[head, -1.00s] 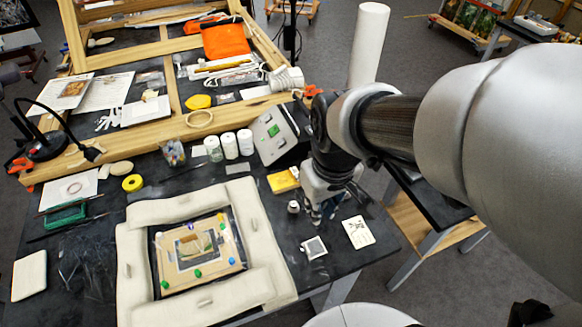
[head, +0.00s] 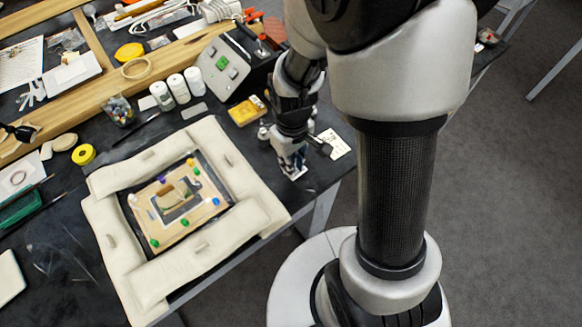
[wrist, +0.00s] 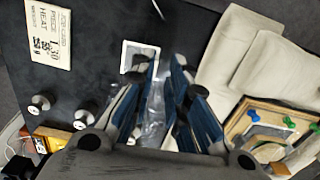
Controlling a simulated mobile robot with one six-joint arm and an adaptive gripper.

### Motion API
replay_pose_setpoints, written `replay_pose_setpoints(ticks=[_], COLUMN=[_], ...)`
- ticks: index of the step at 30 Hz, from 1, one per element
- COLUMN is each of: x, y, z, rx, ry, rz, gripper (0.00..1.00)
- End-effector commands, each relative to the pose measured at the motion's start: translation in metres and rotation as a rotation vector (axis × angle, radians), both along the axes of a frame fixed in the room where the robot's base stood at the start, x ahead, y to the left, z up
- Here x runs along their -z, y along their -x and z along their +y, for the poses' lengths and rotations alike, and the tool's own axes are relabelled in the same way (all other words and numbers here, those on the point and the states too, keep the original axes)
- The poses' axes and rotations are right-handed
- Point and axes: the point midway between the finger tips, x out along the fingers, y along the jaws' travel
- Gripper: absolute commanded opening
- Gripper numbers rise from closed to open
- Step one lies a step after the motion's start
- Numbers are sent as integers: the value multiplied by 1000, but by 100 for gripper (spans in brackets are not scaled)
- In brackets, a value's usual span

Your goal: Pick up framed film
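The framed film (wrist: 140,56) is a small square with a white frame and a grey middle, lying flat on the dark table. In the wrist view it sits just beyond my fingertips, and the left finger partly covers it. In the head view now, my gripper hides it. My gripper (wrist: 165,62) has blue-padded fingers with a gap between them. It looks open, with nothing clearly held. In the head view my gripper (head: 293,172) points down close to the table, right of the padded cushions.
A printed card (wrist: 50,35) and small metal-topped pieces (wrist: 40,103) lie beside the film. Pale cushions (head: 225,160) surround a framed panel (head: 205,213) with coloured pins. A yellow box (head: 246,111) and white bottles (head: 178,88) stand behind. The table's front edge is close.

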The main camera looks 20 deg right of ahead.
Motion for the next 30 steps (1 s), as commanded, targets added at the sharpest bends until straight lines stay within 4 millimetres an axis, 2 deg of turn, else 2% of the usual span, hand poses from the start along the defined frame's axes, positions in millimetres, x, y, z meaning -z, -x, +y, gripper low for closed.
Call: replay_pose_setpoints(ticks=[1,9,18,26,30], x=[8,22,64,65,65], y=[0,-2,-11,-12,-12], z=[0,0,1,1,1], rx=[0,0,0,0,0], ry=[0,0,0,0,0], rz=[2,1,2,-1,-1], gripper=[15,15,15,15,6])
